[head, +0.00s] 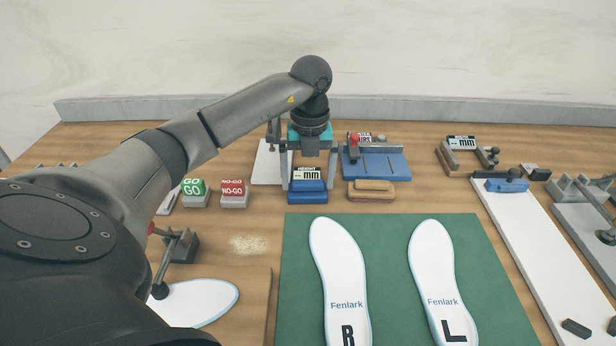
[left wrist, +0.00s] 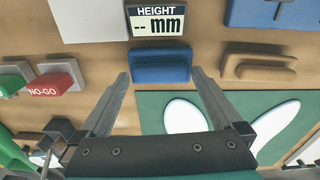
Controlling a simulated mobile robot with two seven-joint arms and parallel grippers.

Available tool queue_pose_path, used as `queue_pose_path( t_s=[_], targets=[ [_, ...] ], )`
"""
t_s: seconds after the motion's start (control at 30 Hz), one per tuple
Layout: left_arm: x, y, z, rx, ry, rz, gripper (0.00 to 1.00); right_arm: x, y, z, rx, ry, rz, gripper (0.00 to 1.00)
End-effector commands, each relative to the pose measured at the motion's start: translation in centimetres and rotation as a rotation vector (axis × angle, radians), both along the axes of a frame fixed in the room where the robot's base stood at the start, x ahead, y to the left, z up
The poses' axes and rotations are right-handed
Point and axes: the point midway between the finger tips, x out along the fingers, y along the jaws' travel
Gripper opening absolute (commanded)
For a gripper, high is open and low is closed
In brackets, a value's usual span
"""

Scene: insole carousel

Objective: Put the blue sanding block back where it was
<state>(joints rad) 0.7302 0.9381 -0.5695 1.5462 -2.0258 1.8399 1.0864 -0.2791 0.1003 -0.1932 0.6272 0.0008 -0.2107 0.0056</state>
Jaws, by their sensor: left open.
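The blue sanding block (head: 307,195) lies on the wooden bench, right in front of the height display (head: 307,173). My left gripper (head: 309,186) points down over it, open, with one finger on each side of the block in the head view. In the left wrist view the block (left wrist: 160,68) sits between and just beyond the two fingertips (left wrist: 161,74), with a visible gap on both sides. Nothing is held. My right gripper is in neither view.
A tan block (head: 372,190) lies to the right, before a blue fixture (head: 378,164). GO (head: 193,190) and NO-GO (head: 233,192) blocks stand left. A green mat (head: 395,250) with two insoles lies in front. A white board (head: 540,245) is at right.

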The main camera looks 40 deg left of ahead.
Motion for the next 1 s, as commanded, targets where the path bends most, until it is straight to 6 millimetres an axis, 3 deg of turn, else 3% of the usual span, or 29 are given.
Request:
queue_pose_path(
  t_s=[0.17, 0.37, 0.6, 1.0],
  targets=[
    [0.2, 0.1, 2.6, 0.001, -0.006, 0.0, 1.0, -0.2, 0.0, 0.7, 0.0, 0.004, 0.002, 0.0],
    [0.5, 0.0, 7.1, 0.0, -0.007, 0.0, 1.0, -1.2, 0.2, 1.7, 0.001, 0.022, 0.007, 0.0],
    [0.6, 0.1, 11.2, 0.0, -0.003, 0.0, 1.0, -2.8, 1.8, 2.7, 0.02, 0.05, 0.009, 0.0],
    [0.6, 0.1, 12.1, -0.001, -0.001, 0.001, 1.0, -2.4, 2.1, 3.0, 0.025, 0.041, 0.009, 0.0]
  ],
)
